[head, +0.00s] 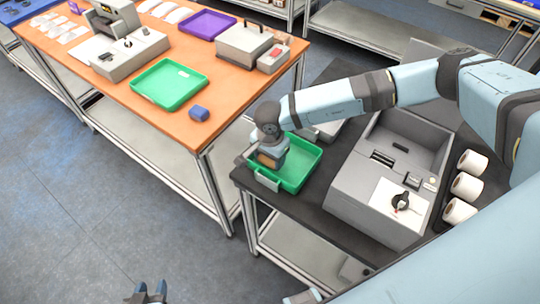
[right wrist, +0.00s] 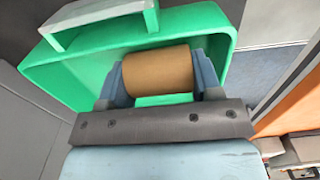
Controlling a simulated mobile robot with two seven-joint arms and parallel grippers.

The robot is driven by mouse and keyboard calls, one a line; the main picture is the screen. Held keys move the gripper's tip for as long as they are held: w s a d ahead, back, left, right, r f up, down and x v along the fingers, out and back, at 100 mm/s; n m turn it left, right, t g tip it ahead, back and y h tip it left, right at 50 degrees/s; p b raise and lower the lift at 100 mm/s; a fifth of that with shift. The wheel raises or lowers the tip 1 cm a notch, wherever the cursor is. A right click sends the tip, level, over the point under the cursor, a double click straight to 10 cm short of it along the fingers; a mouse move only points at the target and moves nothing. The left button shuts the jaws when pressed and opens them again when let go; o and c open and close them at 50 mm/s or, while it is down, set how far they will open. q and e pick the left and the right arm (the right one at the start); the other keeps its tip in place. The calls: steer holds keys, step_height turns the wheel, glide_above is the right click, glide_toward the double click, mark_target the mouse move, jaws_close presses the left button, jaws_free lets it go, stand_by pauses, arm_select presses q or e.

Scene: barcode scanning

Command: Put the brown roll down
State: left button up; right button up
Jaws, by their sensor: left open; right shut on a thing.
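The brown roll (right wrist: 158,71) lies between the fingers of my right gripper (right wrist: 162,78) in the right wrist view, and the gripper is shut on its two ends. In the head view the roll (head: 267,160) is mostly hidden by my right gripper (head: 269,154). The gripper and roll are at the left part of the green tray (head: 306,173) on the dark table; the tray also shows in the right wrist view (right wrist: 222,25). I cannot tell whether the roll touches the tray floor. My left gripper (head: 149,290) is open and empty at the bottom edge of the head view.
A grey machine (head: 345,190) stands right of the tray, with several white rolls (head: 467,187) beyond it. The orange table (head: 130,112) at the left holds another green tray (head: 168,84), a purple tray (head: 206,25) and a blue object (head: 199,113). Open floor lies at the lower left.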

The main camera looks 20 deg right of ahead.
steer(key=shift+f, duration=0.2)
steer(key=o, duration=0.6)
steer(key=shift+r, duration=0.1)
steer(key=shift+r, duration=0.2)
step_height(320, 180, up, 12)
steer(key=shift+f+b, duration=0.1)
steer(key=shift+b, duration=0.95)
